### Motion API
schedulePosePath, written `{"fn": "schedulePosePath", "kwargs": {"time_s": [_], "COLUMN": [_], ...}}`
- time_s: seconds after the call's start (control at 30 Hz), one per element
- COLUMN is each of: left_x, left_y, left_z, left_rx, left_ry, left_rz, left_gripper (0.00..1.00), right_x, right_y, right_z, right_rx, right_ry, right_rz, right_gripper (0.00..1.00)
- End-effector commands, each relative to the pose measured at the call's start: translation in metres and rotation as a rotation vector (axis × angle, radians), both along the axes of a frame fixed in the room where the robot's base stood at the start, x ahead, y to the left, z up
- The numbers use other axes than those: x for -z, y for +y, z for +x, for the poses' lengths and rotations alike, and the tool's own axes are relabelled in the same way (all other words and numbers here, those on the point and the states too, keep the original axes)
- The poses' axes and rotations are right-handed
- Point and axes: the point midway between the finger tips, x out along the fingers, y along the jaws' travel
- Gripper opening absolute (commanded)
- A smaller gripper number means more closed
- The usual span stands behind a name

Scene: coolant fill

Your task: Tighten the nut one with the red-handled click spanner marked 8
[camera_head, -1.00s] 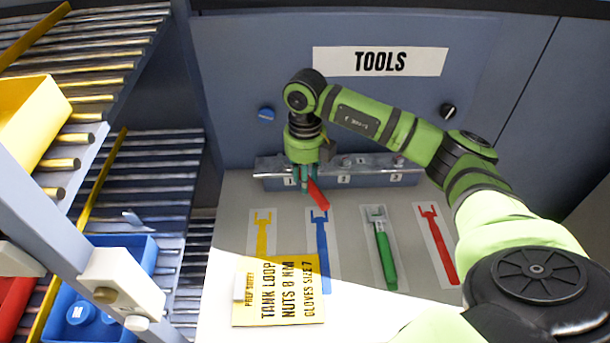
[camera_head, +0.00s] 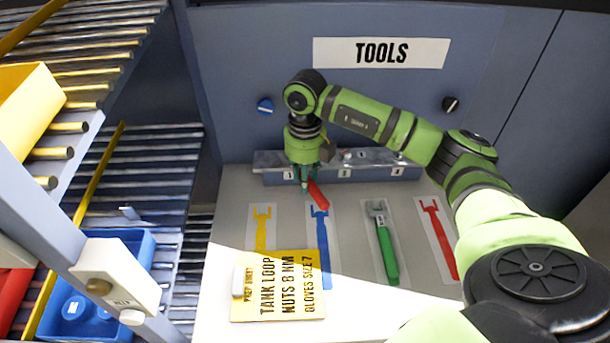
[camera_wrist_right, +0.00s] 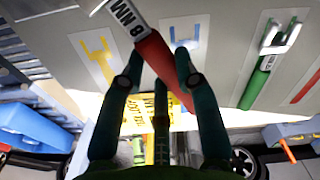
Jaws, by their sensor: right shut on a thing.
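My right gripper (camera_head: 306,184) is shut on the red-handled spanner (camera_head: 318,196) just in front of the left end of the metal rail. In the right wrist view the spanner's red handle (camera_wrist_right: 158,68) lies slantwise between the fingers, with a white label reading "8 NM" (camera_wrist_right: 126,18) above it. The spanner's head is out of that view and hidden behind the gripper in the head view. The rail (camera_head: 370,174) carries numbered plates, with plate 1 (camera_head: 288,176) at its left end. Nut one is hidden by the gripper, so I cannot tell whether the spanner touches it. My left gripper is not in view.
A green-handled spanner (camera_head: 387,254) lies on its board outline. Yellow (camera_head: 262,228), blue (camera_head: 321,250) and red (camera_head: 438,238) outlines look empty. A yellow note (camera_head: 308,285) lies at the front. Roller shelves with a yellow bin (camera_head: 28,112) and blue bin (camera_head: 128,262) stand left.

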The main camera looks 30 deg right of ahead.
Motion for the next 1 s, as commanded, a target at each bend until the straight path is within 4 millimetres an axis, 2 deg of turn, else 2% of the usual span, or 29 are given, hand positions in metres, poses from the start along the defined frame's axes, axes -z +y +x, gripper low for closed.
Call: {"fn": "schedulePosePath", "kwargs": {"time_s": [0.5, 1.0], "left_x": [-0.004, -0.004], "left_y": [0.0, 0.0], "left_z": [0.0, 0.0], "left_rx": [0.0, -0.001], "left_ry": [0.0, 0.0], "left_rz": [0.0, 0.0], "left_gripper": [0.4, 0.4], "right_x": [-0.001, -0.001], "right_y": [0.012, 0.015], "right_z": [0.003, 0.004], "right_rx": [0.13, 0.16], "right_ry": [-0.001, -0.001], "right_rz": [0.0, 0.0], "right_gripper": [0.0, 0.0]}}
